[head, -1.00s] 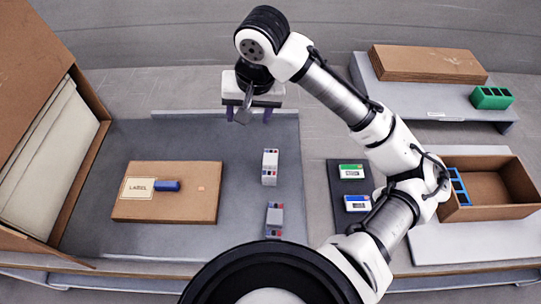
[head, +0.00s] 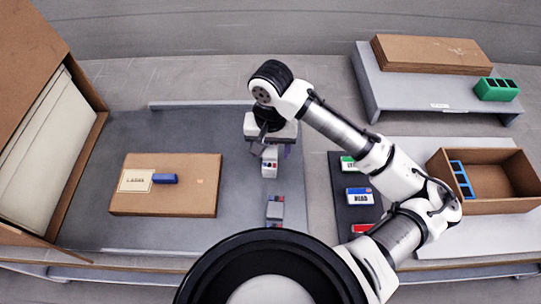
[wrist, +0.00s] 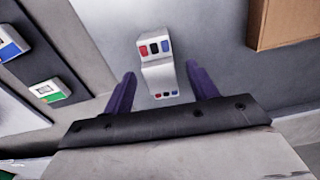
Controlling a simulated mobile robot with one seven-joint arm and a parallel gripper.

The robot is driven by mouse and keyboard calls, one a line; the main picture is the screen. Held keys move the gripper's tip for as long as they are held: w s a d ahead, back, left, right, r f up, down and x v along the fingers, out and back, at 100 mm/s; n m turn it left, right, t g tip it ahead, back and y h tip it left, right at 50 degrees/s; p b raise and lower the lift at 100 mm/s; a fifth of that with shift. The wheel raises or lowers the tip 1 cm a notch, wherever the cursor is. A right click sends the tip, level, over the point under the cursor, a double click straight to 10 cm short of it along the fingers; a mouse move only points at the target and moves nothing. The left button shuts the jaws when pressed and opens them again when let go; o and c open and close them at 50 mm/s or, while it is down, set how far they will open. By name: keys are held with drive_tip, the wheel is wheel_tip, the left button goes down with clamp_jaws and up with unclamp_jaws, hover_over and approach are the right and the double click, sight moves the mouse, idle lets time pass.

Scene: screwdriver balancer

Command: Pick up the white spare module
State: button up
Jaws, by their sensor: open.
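The white module (head: 270,161) stands on the grey table mat, right of the brown board. It has red, dark and blue ports on its ends and also shows in the wrist view (wrist: 158,70). My gripper (head: 270,148) is open above and at the far end of the white module, hiding part of it in the head view. In the wrist view the two purple fingers (wrist: 160,84) lie on either side of the module's near end, with gaps to it. Whether the fingertips are down at its height is unclear. A similar, greyer module (head: 275,209) stands nearer my body.
A brown board (head: 200,197) with a label card (head: 135,180) and blue piece (head: 164,179) lies left. A dark strip (head: 345,218) with coloured labelled blocks and an open carton (head: 510,207) are right. The mat between board and modules is clear.

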sight(270, 151)
drive_tip(key=shift+f, duration=1.5)
drive_tip(key=shift+c, duration=0.2)
drive_tip(key=c, duration=1.1)
drive_tip(key=shift+r, duration=0.1)
